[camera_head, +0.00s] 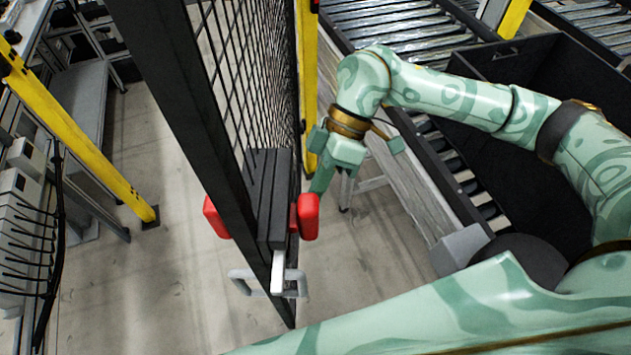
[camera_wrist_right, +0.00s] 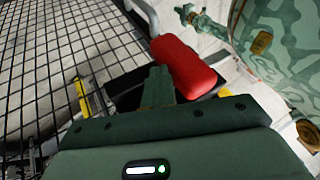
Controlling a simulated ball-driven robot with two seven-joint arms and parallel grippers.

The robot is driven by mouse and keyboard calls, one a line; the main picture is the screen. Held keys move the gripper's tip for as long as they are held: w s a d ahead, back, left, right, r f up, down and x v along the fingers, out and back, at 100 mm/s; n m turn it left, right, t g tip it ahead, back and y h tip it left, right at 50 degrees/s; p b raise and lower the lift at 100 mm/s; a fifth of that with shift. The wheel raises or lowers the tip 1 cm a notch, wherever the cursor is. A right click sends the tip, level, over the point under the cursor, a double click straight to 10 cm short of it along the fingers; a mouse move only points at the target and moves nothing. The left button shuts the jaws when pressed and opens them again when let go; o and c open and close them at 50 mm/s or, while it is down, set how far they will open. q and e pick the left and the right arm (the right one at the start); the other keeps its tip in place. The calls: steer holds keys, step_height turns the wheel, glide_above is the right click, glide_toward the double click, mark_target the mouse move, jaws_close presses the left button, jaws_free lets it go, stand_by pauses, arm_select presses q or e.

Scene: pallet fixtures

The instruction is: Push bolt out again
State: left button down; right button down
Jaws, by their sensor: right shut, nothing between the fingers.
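The bolt lock's black housing (camera_head: 268,200) sits on the dark post of a mesh gate. A red knob (camera_head: 308,216) is on its right side and another red knob (camera_head: 217,217) shows left of the post. A pale metal bar (camera_head: 278,272) shows below the housing. My right gripper (camera_head: 319,185) is shut and empty, its tips close above and beside the right knob. In the right wrist view the closed fingers (camera_wrist_right: 158,86) lie next to the red knob (camera_wrist_right: 185,67); whether they touch it I cannot tell.
A grey pull handle (camera_head: 250,282) is below the lock. Black mesh (camera_head: 240,60) and a yellow post (camera_head: 308,80) stand behind it. A roller conveyor (camera_head: 400,30) and a black crate (camera_head: 545,100) are at the right. Open floor lies below the knob.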

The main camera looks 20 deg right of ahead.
steer(key=v, duration=1.6)
steer(key=shift+s, duration=0.1)
